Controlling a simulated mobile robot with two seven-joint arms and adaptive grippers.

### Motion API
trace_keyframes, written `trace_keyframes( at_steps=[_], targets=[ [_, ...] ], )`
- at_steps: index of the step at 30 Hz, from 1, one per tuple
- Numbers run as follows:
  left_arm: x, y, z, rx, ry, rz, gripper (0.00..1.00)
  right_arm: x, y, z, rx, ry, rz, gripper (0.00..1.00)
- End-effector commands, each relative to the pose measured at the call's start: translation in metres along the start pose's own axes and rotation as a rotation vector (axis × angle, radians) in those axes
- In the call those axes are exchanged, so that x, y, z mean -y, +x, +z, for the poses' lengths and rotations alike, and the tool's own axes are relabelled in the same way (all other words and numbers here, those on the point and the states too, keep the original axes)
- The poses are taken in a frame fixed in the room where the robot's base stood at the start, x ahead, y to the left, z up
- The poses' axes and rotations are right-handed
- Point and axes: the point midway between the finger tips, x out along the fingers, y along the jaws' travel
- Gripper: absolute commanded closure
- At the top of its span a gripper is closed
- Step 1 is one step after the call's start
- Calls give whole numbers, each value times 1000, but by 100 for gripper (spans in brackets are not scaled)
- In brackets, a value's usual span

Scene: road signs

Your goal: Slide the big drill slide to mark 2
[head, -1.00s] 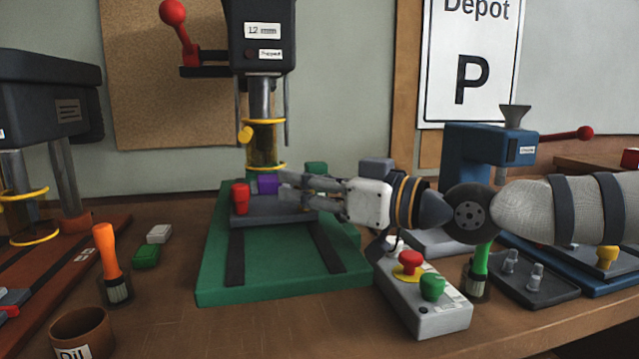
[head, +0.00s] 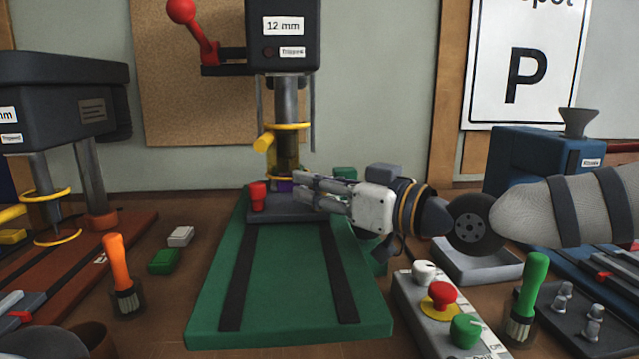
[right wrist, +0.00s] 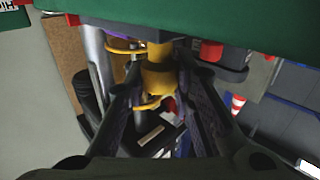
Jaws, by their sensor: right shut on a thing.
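The big drill (head: 283,35), labelled 12 mm, stands at the back centre on a green base (head: 290,300) with two dark rails. Its dark grey slide (head: 290,213) sits near the back of the base. It carries a red post (head: 257,197) and a purple block (head: 284,187), partly hidden. My right gripper (head: 300,190) reaches in from the right at the slide's right part. In the right wrist view its fingers (right wrist: 158,78) are shut on a yellow knob (right wrist: 158,66) by the slide's grey edge. I cannot make out mark 2.
A control box (head: 440,310) with coloured buttons stands right of the base, with a green-handled brush (head: 530,285) beside it. An orange-handled brush (head: 118,262) and another drill (head: 65,95) stand left. The front of the green base is clear.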

Motion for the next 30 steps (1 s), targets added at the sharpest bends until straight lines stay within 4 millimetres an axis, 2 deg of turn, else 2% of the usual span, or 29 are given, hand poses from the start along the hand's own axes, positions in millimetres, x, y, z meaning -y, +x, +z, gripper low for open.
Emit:
trace_keyframes(
  at_steps=[1, 2, 4, 14, 17, 24, 27, 30],
  targets=[
    [0, 0, 0, 0, 0, 0, 60, -4, 0, -5, -13, -4, 8, 100],
    [0, 0, 0, 0, 0, 0, 60, -4, 0, -5, -13, -4, 8, 73],
    [0, 0, 0, 0, 0, 0, 60, -3, 0, -5, -13, -4, 8, 57],
    [0, 0, 0, 0, 0, 0, 60, -2, -4, -3, -7, -2, 5, 56],
    [0, 0, 0, 0, 0, 0, 60, -3, -20, -3, -7, -2, 6, 56],
    [0, 0, 0, 0, 0, 0, 60, -3, -86, -4, -12, 0, 8, 56],
    [0, 0, 0, 0, 0, 0, 60, -3, -105, -4, -13, 0, 8, 56],
    [0, 0, 0, 0, 0, 0, 60, -2, -116, -3, -11, -1, 7, 56]
  ],
)
